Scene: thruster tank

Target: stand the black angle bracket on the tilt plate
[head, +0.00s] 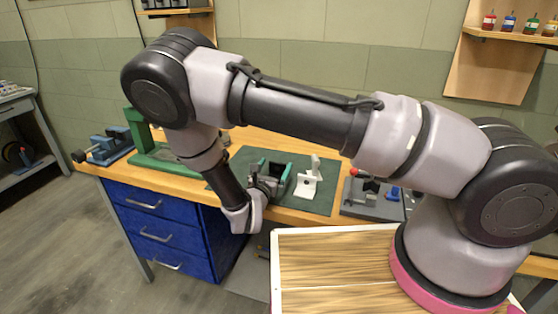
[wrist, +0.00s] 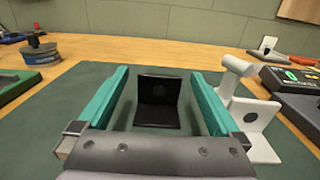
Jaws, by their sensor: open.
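The black angle bracket (wrist: 158,118) stands upright on the green mat, its foot toward me and a round mark on its upright face. In the wrist view it is between the two teal fingers of my gripper (wrist: 161,76), with a gap on each side. The gripper is open and low over the mat; it also shows in the head view (head: 276,168), where the black bracket is mostly hidden by it. I cannot tell for certain which thing is the tilt plate.
A white angled piece (wrist: 256,122) with a round-headed post stands close right of the right finger; it also shows in the head view (head: 307,184). A dark fixture (head: 371,200) with a red knob is farther right. A green press (head: 150,145) stands left. The green mat (wrist: 85,105) is clear leftward.

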